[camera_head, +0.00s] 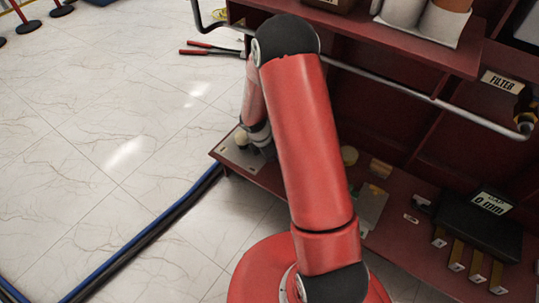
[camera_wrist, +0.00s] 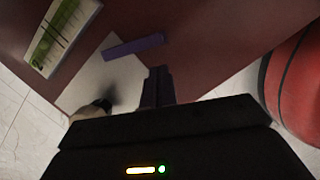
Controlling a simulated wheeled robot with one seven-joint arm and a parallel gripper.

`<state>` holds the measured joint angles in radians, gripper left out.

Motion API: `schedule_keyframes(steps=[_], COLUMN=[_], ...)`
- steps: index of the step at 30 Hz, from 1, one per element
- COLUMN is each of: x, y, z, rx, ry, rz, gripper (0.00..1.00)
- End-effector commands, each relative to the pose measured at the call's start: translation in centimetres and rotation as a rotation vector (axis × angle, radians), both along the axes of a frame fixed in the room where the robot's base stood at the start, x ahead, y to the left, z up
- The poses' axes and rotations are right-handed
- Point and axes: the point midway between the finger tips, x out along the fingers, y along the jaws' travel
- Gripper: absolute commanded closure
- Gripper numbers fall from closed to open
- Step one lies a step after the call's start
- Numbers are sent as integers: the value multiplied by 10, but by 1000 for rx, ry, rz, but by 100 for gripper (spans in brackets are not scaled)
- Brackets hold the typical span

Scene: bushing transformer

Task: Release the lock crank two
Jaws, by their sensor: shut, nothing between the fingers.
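My gripper (camera_wrist: 158,82) shows in the wrist view with its two dark purple fingers together and nothing between them. A flat purple bar (camera_wrist: 133,46) lies just ahead and to the left of the fingertips, apart from them in the picture. I cannot tell whether this bar is lock crank two. Beneath it is a pale plate (camera_wrist: 98,77) on a dark red surface. A rounded pale and dark part (camera_wrist: 92,110) is at the plate's lower left, partly hidden by my gripper. In the head view the plate (camera_head: 238,157) sits at the red shelf's left corner, partly covered by my arm.
A green and white labelled piece (camera_wrist: 62,36) lies at the upper left of the wrist view. A metal rail (camera_head: 400,85) runs along the red cabinet above the lower shelf (camera_head: 395,235). A black case (camera_head: 480,225) stands at right. The floor (camera_head: 110,130) at left is mostly clear.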

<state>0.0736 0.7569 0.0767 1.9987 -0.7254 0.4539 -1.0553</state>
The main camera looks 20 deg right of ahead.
Motion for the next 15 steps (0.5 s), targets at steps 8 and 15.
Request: schedule_keyframes(steps=[8, 15], x=[11, 11], y=[4, 4], z=[0, 0], rx=[1, 0], ry=[0, 0], rz=[-1, -2], gripper=[100, 100])
